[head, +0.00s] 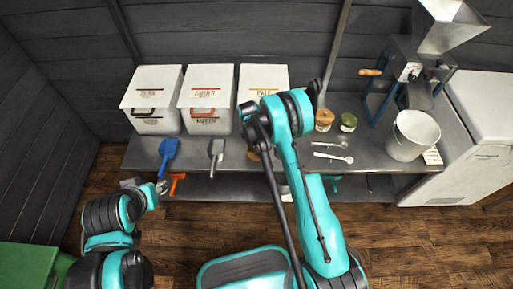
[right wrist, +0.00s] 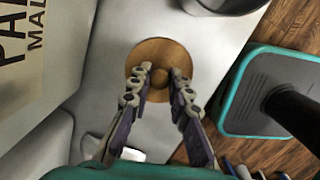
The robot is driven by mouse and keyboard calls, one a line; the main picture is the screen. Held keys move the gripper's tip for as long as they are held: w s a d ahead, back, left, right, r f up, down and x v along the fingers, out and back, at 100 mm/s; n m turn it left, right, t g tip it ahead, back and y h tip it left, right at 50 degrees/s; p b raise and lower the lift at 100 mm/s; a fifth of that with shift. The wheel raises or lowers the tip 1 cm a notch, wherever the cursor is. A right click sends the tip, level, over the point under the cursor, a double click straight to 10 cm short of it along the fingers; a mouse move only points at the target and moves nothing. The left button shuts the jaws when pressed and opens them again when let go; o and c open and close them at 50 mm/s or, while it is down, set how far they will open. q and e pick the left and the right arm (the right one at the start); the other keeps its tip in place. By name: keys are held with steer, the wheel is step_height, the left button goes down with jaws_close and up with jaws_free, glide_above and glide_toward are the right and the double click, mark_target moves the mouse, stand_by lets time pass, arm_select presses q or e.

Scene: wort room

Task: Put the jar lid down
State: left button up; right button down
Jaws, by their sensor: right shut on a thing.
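The jar lid (right wrist: 150,56) is a round wooden disc with a knob, seen in the right wrist view over the pale bench top. My right gripper (right wrist: 160,76) is shut on its knob. I cannot tell whether the lid touches the bench. In the head view, a tan edge of the lid (head: 253,155) shows beside my right arm, which hides most of that gripper. Two jars stand at the back of the bench, one with tan contents (head: 324,121) and one green (head: 348,122). My left gripper (head: 163,186) is low at the bench's front edge, its fingers unclear.
Three white malt bins (head: 152,98) stand at the back left. A blue scoop (head: 168,152) and a grey scoop (head: 216,152) lie in front of them. Spoons (head: 333,157) lie right of my arm. A white bucket (head: 412,135) and a grain mill (head: 408,70) stand at the right.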

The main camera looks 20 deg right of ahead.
steer(key=c, duration=1.4)
jaws_free()
steer(key=shift+f, duration=0.1)
steer(key=s+r+m+t+p, duration=0.2)
steer(key=s+r+m, duration=0.2)
steer(key=r, duration=1.2)
steer(key=s+r+m+t+p, duration=0.1)
steer(key=s+r+m+p, duration=0.3)
steer(key=r, duration=1.2)
steer(key=shift+s+d+r+m+t+y+b, duration=0.2)
steer(key=shift+s+r+m+t, duration=0.55)
steer(key=shift+s+m, duration=1.5)
steer(key=shift+s+a+r+m+t+y+b, duration=0.25)
steer(key=shift+s+r+m+t, duration=0.55)
steer(key=shift+s, duration=2.9)
steer(key=shift+s+d+r+m+t+y+b, duration=0.15)
steer(key=shift+s+r+m+t+y+b, duration=0.3)
steer(key=shift+s+r+m, duration=1.65)
